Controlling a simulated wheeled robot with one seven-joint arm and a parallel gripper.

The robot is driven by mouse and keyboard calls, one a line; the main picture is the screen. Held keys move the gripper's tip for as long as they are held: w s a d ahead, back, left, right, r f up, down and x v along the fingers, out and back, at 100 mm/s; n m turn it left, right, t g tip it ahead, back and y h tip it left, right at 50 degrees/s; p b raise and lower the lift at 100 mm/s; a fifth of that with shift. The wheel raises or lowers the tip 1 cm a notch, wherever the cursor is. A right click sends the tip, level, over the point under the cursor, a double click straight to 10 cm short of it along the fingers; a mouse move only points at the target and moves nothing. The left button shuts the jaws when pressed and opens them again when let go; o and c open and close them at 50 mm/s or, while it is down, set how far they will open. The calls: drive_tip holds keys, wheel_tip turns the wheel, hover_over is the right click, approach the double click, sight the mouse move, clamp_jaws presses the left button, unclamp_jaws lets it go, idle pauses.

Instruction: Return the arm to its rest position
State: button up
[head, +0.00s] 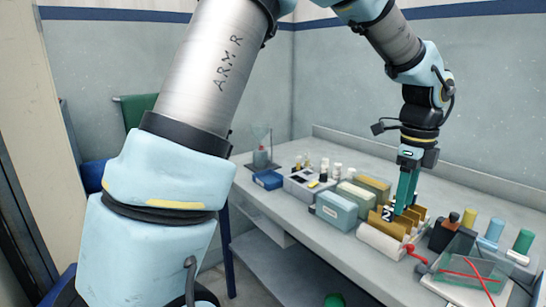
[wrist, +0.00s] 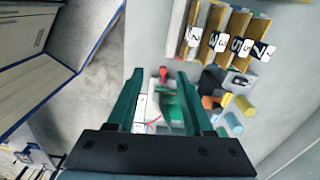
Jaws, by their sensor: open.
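My gripper (head: 404,200) hangs from my arm on the right of the head view, fingers pointing down, at the gold rack (head: 392,228). From this angle I cannot tell whether the fingertips touch the rack or are above or behind it. In the wrist view my gripper (wrist: 161,75) shows two teal fingers spread apart, with nothing held between them. My arm is raised and bent, crossing the top of the head view. The rack also shows in the wrist view (wrist: 211,40), up and right of the fingers, with numbered white tags.
The grey counter (head: 300,222) runs along the wall. A blue-grey box (head: 337,212), a white roll (head: 381,242), a clear tray with red lines (head: 466,274) and several coloured cylinders (head: 494,231) crowd it near the rack.

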drive_tip(key=w+a+f+n, duration=0.2)
drive_tip(key=w+a+n, duration=0.2)
drive_tip(key=a+n, duration=0.5)
drive_tip(key=w+a+f+n, duration=0.1)
drive_tip(key=w+a+n, duration=0.35)
drive_tip(key=a, duration=0.95)
drive_tip(key=s+a+f+n, duration=0.1)
drive_tip(key=s+a+n, duration=0.1)
drive_tip(key=a+n, duration=0.5)
drive_tip(key=s+a+f+n+t, duration=0.1)
drive_tip(key=s+a+n, duration=0.2)
drive_tip(key=a+n, duration=0.4)
drive_tip(key=shift+s+a+f+t, duration=0.3)
drive_tip(key=shift+s+a+f, duration=0.05)
drive_tip(key=shift+a, duration=0.7)
